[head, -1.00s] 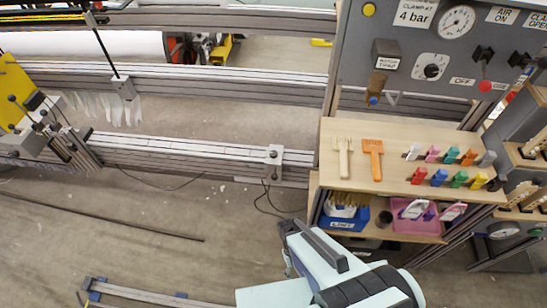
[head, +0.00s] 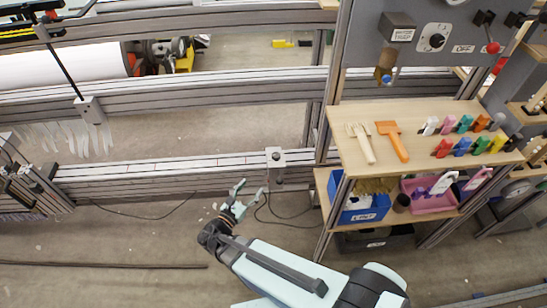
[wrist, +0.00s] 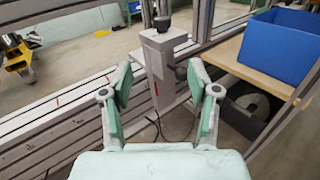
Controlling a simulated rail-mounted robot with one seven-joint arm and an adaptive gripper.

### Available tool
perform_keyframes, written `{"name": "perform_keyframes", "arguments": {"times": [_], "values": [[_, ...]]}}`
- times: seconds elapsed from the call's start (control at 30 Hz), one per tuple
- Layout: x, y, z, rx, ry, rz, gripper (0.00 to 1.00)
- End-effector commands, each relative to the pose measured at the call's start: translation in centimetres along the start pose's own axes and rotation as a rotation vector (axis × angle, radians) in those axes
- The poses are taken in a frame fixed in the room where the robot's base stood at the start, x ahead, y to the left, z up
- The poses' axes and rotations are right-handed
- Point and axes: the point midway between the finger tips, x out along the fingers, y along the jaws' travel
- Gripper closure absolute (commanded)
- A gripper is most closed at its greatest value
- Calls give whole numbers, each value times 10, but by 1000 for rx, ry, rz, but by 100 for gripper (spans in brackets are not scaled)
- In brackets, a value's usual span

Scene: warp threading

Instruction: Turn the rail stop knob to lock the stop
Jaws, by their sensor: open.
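The rail stop (head: 275,166) is a pale grey block on the lower horizontal rail in the head view, left of the wooden shelf. In the wrist view the stop (wrist: 165,52) stands upright just beyond my fingers. It has a dark round knob (wrist: 161,23) on top and a smaller dark knob (wrist: 181,72) on its right side. My gripper (head: 248,192) is open and empty, in front of the rail and a little left of and below the stop. In the wrist view the green-padded fingers of my gripper (wrist: 159,80) are spread wide, with the stop between and beyond them, apparently untouched.
A wooden shelf (head: 375,150) with combs and coloured clips stands right of the stop. A blue bin (head: 366,208) is on its lower board, also close at right in the wrist view (wrist: 282,45). Loose cables (head: 270,212) hang below the stop.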

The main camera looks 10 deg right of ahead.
Motion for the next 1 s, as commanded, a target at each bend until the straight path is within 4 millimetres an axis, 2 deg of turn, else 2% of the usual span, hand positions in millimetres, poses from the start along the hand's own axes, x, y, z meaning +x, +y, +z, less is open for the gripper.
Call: {"name": "perform_keyframes", "arguments": {"times": [0.17,0.37,1.0], "values": [[4,-1,1,-60,-6,-4,39],[25,-2,1,-59,-4,-7,39],[134,-2,0,-56,-3,-8,39]]}}
